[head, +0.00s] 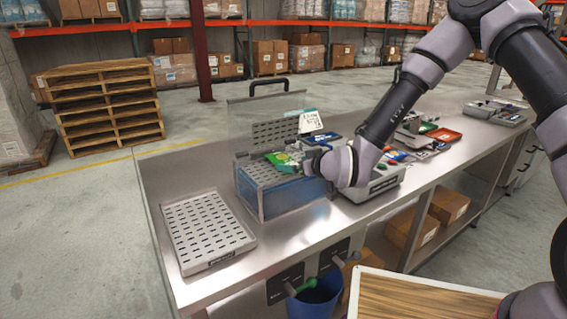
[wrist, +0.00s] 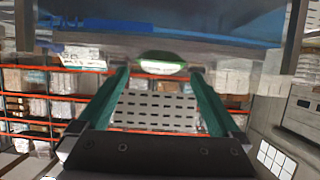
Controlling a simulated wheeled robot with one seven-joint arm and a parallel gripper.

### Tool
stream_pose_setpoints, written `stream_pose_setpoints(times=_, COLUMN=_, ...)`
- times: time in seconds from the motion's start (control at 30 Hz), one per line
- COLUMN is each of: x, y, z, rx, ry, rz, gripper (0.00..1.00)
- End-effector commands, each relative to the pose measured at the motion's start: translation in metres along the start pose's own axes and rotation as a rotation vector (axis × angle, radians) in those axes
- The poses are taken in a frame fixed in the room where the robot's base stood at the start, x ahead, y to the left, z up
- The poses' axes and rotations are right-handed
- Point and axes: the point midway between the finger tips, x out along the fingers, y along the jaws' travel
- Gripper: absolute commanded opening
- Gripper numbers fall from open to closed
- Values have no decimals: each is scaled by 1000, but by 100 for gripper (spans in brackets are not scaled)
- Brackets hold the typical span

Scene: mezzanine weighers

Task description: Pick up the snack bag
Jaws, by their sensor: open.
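The snack bag (head: 284,161) is a small, bright green packet on the perforated metal top of the blue-sided box (head: 290,196) on the counter. In the wrist view a green and white piece of it (wrist: 163,66) shows between the far ends of my fingers. My gripper (wrist: 160,76) is open, with two teal fingers apart on either side of that piece. I see no contact between fingers and bag. In the head view my wrist hides most of the gripper, just right of the bag.
A perforated tray (head: 208,230) lies on the counter at left. A weigher (head: 372,184) stands right of the box, beneath my arm. A white label card (head: 310,121) stands behind the bag. Small red and green trays (head: 441,135) lie further right. A blue bin (head: 318,298) is below.

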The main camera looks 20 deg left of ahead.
Motion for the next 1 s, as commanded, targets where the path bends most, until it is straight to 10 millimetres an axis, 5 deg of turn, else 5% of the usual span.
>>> stream_pose_setpoints(times=0.33, x=45, y=0, z=1, rx=2, ry=0, rz=0, gripper=100)
stream_pose_setpoints(times=0.63, x=52, y=0, z=0, rx=0, ry=0, rz=0, gripper=100)
stream_pose_setpoints(times=0.67, x=52, y=0, z=0, rx=0, ry=0, rz=0, gripper=96)
stream_pose_setpoints(times=0.87, x=52, y=1, z=0, rx=0, ry=0, rz=0, gripper=20)
stream_pose_setpoints(times=1.0, x=52, y=1, z=0, rx=0, ry=1, rz=0, gripper=19)
